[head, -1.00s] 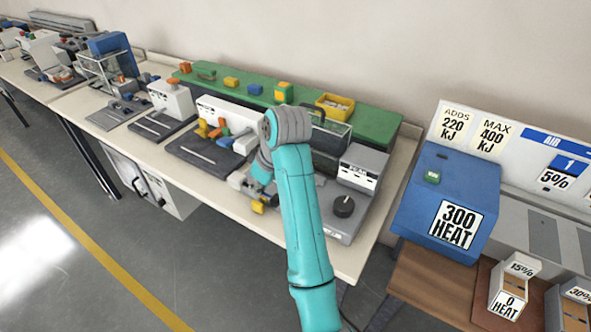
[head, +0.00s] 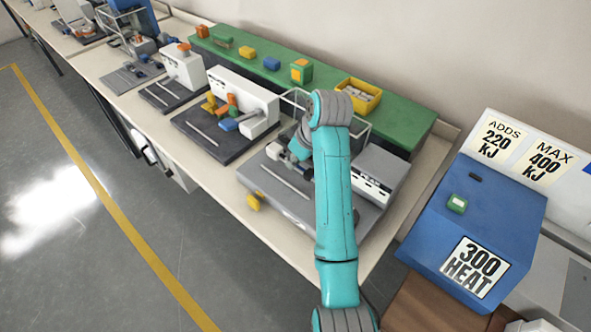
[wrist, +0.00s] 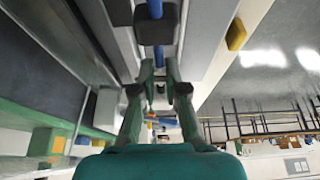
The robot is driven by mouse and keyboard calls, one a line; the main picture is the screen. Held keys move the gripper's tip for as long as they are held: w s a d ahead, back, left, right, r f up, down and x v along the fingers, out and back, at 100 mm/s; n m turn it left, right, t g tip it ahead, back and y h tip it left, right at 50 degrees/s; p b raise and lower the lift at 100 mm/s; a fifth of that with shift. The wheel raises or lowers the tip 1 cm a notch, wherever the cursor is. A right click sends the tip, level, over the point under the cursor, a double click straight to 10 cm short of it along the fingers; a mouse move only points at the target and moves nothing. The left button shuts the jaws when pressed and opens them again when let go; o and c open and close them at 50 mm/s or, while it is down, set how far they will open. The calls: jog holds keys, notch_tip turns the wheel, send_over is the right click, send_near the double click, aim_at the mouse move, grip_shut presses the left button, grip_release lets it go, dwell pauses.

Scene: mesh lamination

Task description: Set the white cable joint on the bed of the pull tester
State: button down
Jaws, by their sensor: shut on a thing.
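The pull tester is the grey machine (head: 275,196) with a long slot in its flat bed and a white-fronted box (head: 371,187) at its right. My gripper (head: 288,158) is low over the rear of this bed, partly hidden by my arm. In the wrist view my gripper (wrist: 158,70) is shut on a slim piece, the cable joint, whose blue cable (wrist: 158,57) shows between the fingers. Its white part is mostly hidden. A dark block (wrist: 156,24) with a blue rod (wrist: 155,8) lies just past the fingertips. I cannot tell whether the joint touches the bed.
A clear guard frame (head: 361,130) stands behind my arm. A dark-bedded machine (head: 207,140) is on the left, a green shelf with a yellow bin (head: 360,95) behind, and a blue heater box (head: 470,225) right.

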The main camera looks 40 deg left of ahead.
aim_at(298, 168)
jog(key=shift+f, duration=2.3)
jog(key=c, duration=1.5)
grip_release()
jog(key=shift+f, duration=0.15)
